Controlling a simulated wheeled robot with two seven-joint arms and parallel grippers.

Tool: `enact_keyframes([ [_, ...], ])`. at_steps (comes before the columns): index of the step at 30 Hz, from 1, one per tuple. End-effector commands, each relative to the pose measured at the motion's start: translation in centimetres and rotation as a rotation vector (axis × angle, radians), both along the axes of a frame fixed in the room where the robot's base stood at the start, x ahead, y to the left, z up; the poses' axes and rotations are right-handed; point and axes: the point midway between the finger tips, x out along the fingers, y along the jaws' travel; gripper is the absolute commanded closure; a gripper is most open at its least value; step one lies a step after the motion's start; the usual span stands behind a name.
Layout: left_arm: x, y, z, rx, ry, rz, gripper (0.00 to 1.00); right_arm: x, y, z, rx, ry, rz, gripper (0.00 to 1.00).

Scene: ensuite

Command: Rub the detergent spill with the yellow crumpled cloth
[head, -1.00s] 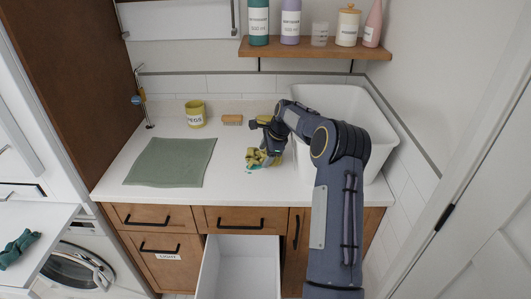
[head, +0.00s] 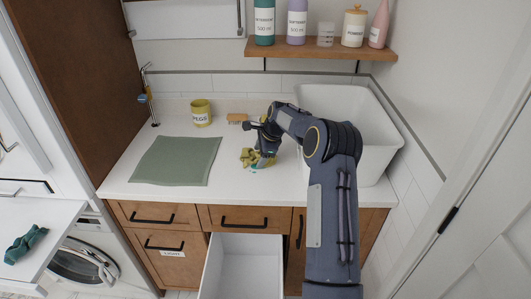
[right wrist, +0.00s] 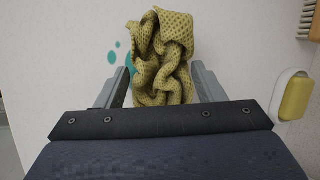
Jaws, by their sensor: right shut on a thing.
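The yellow crumpled cloth (head: 250,157) is on the white counter, and it fills the space between the fingers of my right gripper (right wrist: 160,88) in the right wrist view. My right gripper (head: 264,150) is shut on the cloth, low at the counter top. The teal detergent spill (right wrist: 118,58) shows as small spots just left of the cloth in the right wrist view. A bit of it (head: 253,168) shows below the cloth in the head view. The cloth and gripper may hide more of it. My left gripper is not in view.
A green mat (head: 178,160) lies left on the counter. A yellow pegs cup (head: 201,112) and a brush (head: 237,117) stand behind. A white basin (head: 376,135) is at the right. An open drawer (head: 243,245) juts out below. A yellow-and-white item (right wrist: 292,95) lies right of my gripper.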

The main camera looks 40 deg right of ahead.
Motion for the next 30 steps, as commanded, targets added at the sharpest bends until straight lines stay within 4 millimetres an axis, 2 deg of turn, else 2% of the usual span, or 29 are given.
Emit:
enact_keyframes([
  [18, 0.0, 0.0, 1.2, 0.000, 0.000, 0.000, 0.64, 2.4, 2.9, -0.3, 0.000, 0.001, 0.000, 0.56],
  [24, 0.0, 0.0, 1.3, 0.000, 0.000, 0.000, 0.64, 2.2, 2.6, -0.3, 0.000, 0.001, -0.001, 0.56],
  [30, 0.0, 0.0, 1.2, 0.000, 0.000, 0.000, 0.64, 1.3, 1.5, -0.3, 0.000, 0.001, -0.003, 0.56],
])
